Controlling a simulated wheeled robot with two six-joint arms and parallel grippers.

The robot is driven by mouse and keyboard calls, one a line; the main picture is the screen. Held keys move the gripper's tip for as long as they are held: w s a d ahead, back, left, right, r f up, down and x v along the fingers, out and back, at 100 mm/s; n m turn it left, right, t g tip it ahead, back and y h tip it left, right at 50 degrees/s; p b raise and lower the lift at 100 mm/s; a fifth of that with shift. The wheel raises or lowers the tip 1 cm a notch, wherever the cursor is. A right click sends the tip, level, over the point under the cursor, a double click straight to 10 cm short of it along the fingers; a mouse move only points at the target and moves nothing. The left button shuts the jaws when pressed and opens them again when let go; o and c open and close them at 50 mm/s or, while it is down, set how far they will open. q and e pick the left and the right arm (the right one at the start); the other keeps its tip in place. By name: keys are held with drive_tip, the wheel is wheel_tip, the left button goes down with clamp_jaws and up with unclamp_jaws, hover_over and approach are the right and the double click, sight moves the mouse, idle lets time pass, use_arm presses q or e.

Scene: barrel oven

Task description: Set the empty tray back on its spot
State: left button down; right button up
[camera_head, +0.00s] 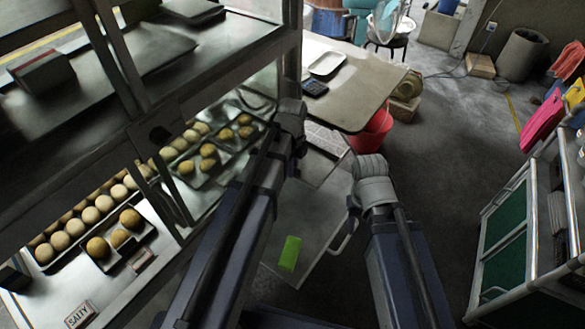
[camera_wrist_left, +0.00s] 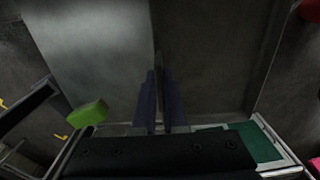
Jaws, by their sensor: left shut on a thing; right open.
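My left arm reaches up the middle of the head view, and its end (camera_head: 290,115) is beside the glass case; its jaws are hidden there. In the left wrist view my left gripper (camera_wrist_left: 158,82) is shut on a thin dark edge (camera_wrist_left: 158,45), seen nearly edge-on. It appears to be the tray, but its full outline is unclear. My right arm's end (camera_head: 372,180) is to the right, over the floor, apart from the case; its jaws are hard to make out, with nothing visible in them. The tray's spot cannot be picked out.
Bread trays (camera_head: 120,235) fill the case at left. A green block (camera_head: 290,253) lies on a grey surface with a handle; a green block (camera_wrist_left: 88,112) also shows in the wrist view. A table (camera_head: 365,85) holds a white tray (camera_head: 327,63). A green-panelled cart (camera_head: 505,235) stands right; floor between is clear.

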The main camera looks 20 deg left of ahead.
use_arm(q)
drive_tip(key=shift+r+p, duration=0.3)
drive_tip(key=shift+r, duration=0.4)
use_arm(e)
drive_tip(key=shift+r, duration=0.75)
use_arm(q)
drive_tip(key=shift+r, duration=0.15)
use_arm(e)
drive_tip(key=shift+r, duration=0.1)
